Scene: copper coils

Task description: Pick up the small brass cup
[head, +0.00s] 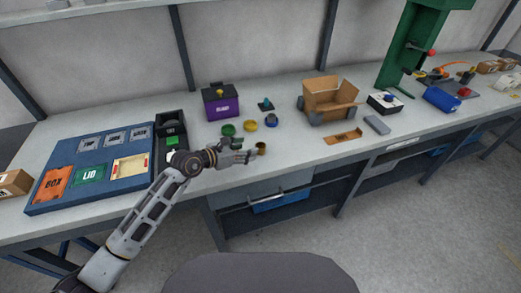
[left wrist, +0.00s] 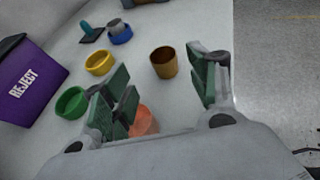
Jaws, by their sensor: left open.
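The small brass cup (head: 261,148) stands upright near the front edge of the workbench in the head view. In the left wrist view the brass cup (left wrist: 164,62) stands beyond the fingertips, lined up with the gap between them. My left gripper (head: 247,150) is open and empty, with its fingers pointing right towards the cup. In the left wrist view its green-padded fingers (left wrist: 165,85) are spread wide. An orange-red round thing (left wrist: 144,121) shows partly behind the left finger there. My right gripper is out of view.
Green (head: 228,129), yellow (head: 250,125) and blue (head: 271,120) round pieces lie behind the cup. A purple reject box (head: 221,103) and a cardboard box (head: 328,97) stand farther back. A blue sorting board (head: 50,192) lies left.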

